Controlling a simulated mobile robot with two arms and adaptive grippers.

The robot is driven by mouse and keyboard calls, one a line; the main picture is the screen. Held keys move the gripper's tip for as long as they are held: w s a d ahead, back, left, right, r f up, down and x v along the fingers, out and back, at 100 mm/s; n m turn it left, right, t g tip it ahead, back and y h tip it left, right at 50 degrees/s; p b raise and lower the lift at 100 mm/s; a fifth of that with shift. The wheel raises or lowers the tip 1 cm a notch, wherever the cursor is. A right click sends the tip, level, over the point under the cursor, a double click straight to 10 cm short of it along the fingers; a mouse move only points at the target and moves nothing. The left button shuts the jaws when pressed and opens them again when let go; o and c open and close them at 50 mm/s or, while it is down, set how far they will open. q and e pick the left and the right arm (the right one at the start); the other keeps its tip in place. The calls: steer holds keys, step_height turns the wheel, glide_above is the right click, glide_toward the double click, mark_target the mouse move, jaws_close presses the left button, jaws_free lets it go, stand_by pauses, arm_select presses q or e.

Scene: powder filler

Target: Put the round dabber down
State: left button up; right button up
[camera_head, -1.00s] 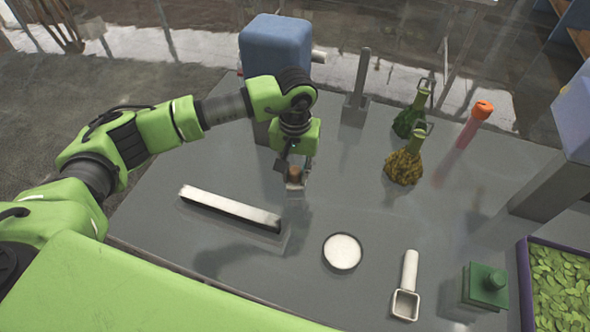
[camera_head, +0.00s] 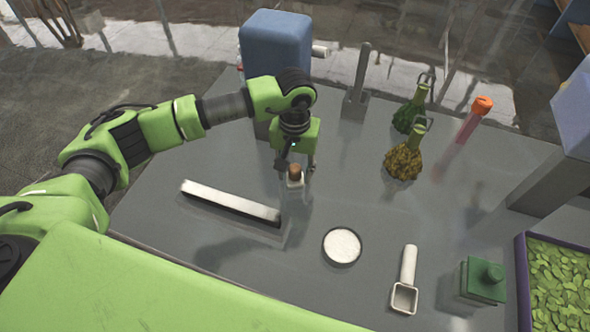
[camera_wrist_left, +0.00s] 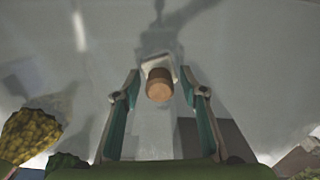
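The dabber (camera_head: 295,175) has a round brown knob on a pale base that looks squarish. It stands upright on the grey table, just below my left gripper (camera_head: 297,166). In the left wrist view, the dabber (camera_wrist_left: 159,84) sits between the spread fingertips of the left gripper (camera_wrist_left: 160,78), with a gap on both sides. The left gripper is open and holds nothing. My right gripper is not in view.
A long white bar (camera_head: 230,203) lies left of the dabber.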

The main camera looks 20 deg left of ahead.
mark_target(295, 168)
arm_select(q)
steer(key=shift+w+r, duration=0.1)
steer(key=shift+r, duration=0.25)
step_height(295, 168, up, 11)
steer(key=b, duration=0.4)
steer(key=shift+f+b, duration=0.2)
steer(key=shift+b, duration=0.1)
steer(key=shift+r, duration=0.5)
